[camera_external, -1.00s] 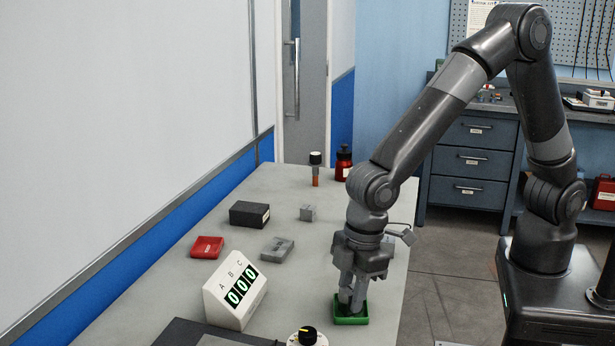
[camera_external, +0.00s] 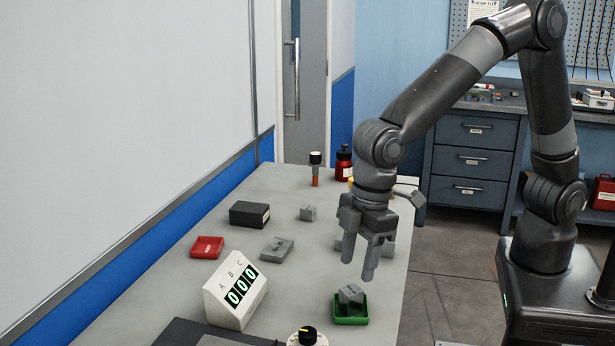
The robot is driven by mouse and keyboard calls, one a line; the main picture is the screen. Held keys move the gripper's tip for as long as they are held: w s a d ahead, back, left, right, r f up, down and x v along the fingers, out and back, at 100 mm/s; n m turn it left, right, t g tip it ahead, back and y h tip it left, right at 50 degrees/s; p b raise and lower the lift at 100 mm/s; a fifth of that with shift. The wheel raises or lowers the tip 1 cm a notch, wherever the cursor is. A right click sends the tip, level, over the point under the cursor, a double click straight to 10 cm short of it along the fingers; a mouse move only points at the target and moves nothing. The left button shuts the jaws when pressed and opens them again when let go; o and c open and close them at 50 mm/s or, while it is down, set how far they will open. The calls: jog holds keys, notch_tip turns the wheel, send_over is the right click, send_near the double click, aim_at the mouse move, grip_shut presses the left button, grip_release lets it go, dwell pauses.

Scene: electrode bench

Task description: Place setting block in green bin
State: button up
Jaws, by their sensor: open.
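A grey block (camera_external: 351,294) sits tilted in the green bin (camera_external: 350,320) near the front right of the bench. Any marking on it is too small to read. My gripper (camera_external: 358,270) is open and empty above the bin, its fingers pointing down and apart from the block. Another grey block (camera_external: 277,250) with dark lettering lies flat on the bench left of my gripper. A small grey cube (camera_external: 308,212) stands farther back. A further grey piece (camera_external: 389,249) is partly hidden behind my gripper.
A red bin (camera_external: 207,247), a black box (camera_external: 249,214) and a white A-B-C display (camera_external: 236,292) reading zeros stand on the left. A red bottle (camera_external: 344,163) and an orange-stemmed, black-capped item (camera_external: 315,170) stand at the back. A dial (camera_external: 308,337) is at the front edge.

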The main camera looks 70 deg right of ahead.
jog(key=r, duration=0.5)
jog(key=shift+s+d, duration=0.25)
jog(key=shift+s, duration=0.05)
jog(key=s+d+r+m+t, duration=0.15)
jog(key=d+r, duration=0.25)
jog(key=d, duration=0.5)
jog(key=s+d+r+m+t, duration=0.1)
jog(key=s+d+r+m, duration=0.15)
jog(key=d+r, duration=0.45)
jog(key=s+d+f+m+t, duration=0.1)
jog(key=s+d+m, duration=0.1)
jog(key=s+d, duration=0.4)
jog(key=s+d+f+m+t+h, duration=0.1)
jog(key=s+d+m, duration=0.2)
jog(key=s+d, duration=0.4)
jog(key=d, duration=0.4)
jog(key=shift+d, duration=0.35)
